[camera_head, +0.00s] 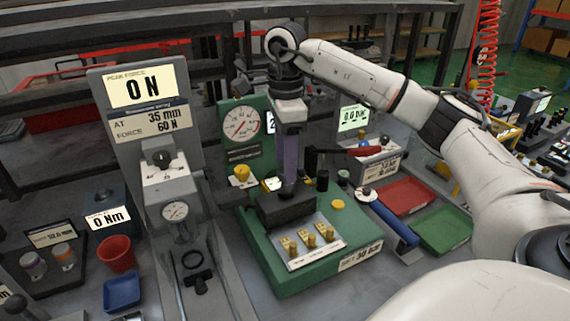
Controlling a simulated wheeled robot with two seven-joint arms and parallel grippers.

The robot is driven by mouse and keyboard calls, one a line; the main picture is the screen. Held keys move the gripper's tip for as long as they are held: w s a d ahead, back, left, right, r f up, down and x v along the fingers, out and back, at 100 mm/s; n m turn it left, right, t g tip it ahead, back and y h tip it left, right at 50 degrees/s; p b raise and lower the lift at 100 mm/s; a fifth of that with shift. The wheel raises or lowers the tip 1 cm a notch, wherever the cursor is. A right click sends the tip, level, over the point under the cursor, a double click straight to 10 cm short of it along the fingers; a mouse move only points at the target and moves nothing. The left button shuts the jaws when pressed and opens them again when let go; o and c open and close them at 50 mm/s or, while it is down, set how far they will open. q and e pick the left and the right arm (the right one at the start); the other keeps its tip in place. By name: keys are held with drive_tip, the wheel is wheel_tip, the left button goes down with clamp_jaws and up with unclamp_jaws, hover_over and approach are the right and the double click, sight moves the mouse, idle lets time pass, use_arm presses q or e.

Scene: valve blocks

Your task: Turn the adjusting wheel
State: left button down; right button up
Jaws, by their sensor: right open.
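My right arm reaches in from the right. My right gripper (288,180) points down over the back part of the green valve block (262,262), its fingers seen nearly edge-on. Its jaws are open, and no object shows between them. I cannot tell whether the fingertips touch anything. The block carries a round dial gauge (241,124), a yellow knob (242,173) left of the gripper, a black block (285,208) and several brass fittings on a pale plate (312,258). Which part is the adjusting wheel is not clear; it may be partly hidden behind the gripper. My left gripper is out of view.
A grey force stand (112,125) reading 0 N stands on the left, with a red cup (116,253) and blue tray (121,291) beside it. Right of the block are a blue-handled tool (395,225), a red tray (405,196) and a green tray (441,229).

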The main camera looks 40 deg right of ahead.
drive_tip(key=shift+f, duration=0.65)
drive_tip(key=c, duration=1)
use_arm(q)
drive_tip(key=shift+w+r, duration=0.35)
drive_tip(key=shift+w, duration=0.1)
use_arm(e)
drive_tip(key=shift+c, duration=0.2)
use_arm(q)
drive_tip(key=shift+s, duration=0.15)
use_arm(e)
drive_tip(key=shift+m, duration=0.3)
